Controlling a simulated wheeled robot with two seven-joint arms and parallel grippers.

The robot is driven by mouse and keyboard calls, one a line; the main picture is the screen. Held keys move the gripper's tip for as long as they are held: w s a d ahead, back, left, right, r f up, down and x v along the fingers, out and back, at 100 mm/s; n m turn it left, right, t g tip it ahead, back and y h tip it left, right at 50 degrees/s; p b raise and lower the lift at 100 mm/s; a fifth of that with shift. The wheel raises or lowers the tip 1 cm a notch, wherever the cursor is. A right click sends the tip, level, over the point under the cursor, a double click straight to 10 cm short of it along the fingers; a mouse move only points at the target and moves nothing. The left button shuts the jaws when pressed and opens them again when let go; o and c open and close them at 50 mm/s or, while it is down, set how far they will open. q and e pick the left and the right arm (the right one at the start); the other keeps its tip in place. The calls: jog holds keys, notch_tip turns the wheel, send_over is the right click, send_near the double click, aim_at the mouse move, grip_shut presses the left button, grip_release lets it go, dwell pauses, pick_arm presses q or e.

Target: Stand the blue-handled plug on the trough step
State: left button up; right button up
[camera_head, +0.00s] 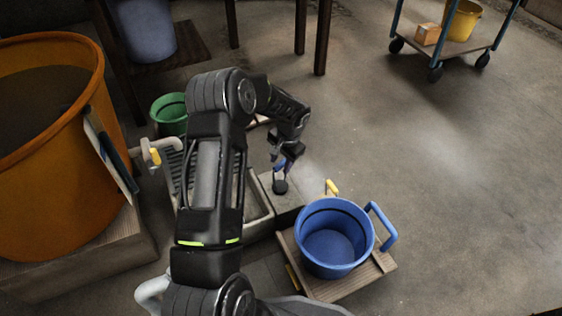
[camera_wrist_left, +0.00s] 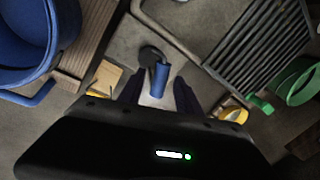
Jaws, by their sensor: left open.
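The plug has a dark round disc (camera_head: 280,186) and a blue handle (camera_head: 281,163). In the head view it sits on the grey trough step (camera_head: 267,181), at the end of the trough, with its handle up. In the left wrist view the disc (camera_wrist_left: 150,54) and the blue handle (camera_wrist_left: 160,80) show ahead of my fingers. My left gripper (camera_head: 285,158) is open above the step, its fingertips (camera_wrist_left: 158,88) either side of the handle's near end. I cannot tell whether they touch it. My right gripper is not in view.
A blue bucket (camera_head: 318,264) stands on a wooden board (camera_head: 381,263) right of the step. The slatted trough (camera_head: 262,219) lies left of it, partly behind my left arm. A green bucket (camera_head: 168,111), a tap (camera_head: 165,143) and a large orange tub (camera_head: 60,190) are further left.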

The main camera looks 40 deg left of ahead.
pick_arm(q)
notch_tip(320, 180, up, 12)
jog(key=d+p, duration=0.2)
jog(key=p, duration=0.2)
jog(key=shift+d+p, duration=0.2)
jog(key=shift+p, duration=0.1)
jog(key=shift+s, duration=0.1)
dwell(0.3)
